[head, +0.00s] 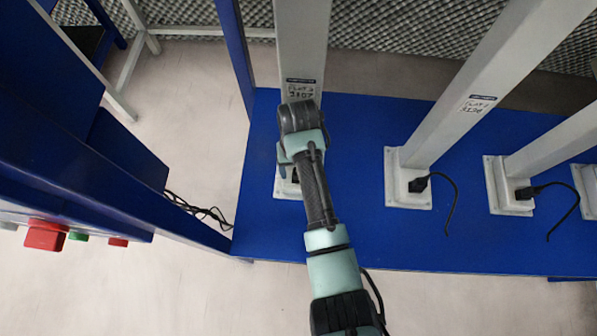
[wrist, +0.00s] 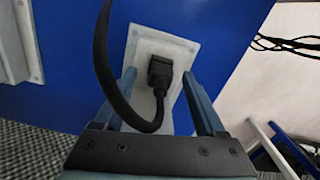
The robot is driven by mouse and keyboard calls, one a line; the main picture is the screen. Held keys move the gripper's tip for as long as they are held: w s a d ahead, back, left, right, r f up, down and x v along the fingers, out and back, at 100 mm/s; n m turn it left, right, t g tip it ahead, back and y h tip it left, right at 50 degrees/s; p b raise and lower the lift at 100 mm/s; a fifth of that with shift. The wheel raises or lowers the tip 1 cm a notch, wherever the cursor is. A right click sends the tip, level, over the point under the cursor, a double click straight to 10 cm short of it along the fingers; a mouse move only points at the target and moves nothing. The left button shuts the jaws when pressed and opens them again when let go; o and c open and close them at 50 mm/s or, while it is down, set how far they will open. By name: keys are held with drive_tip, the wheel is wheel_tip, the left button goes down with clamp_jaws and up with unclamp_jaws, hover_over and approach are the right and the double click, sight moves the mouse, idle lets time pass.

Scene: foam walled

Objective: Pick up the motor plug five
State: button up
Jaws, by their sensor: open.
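A black plug (wrist: 160,73) sits in a white base plate (wrist: 160,48) on the blue surface, seen in the wrist view. Its thick black cable (wrist: 107,75) loops down toward my gripper and back up on the left. My gripper (wrist: 159,79) is open, with one finger on each side of the plug. No grip on it shows, and I cannot tell whether the fingers touch it. In the head view my arm covers most of this plug, at the leftmost post's base plate (head: 284,190). No readable number marks it as motor plug five.
Similar black plugs with hanging cables sit in the middle base (head: 418,184) and right base (head: 524,192). Tall slanted posts (head: 488,85) rise from the blue platform (head: 360,235). A blue frame (head: 150,205) stands at left. Loose cables (head: 205,211) lie beside it.

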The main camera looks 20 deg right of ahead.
drive_tip(key=shift+f, duration=0.45)
clamp_jaws()
drive_tip(key=shift+r, duration=0.25)
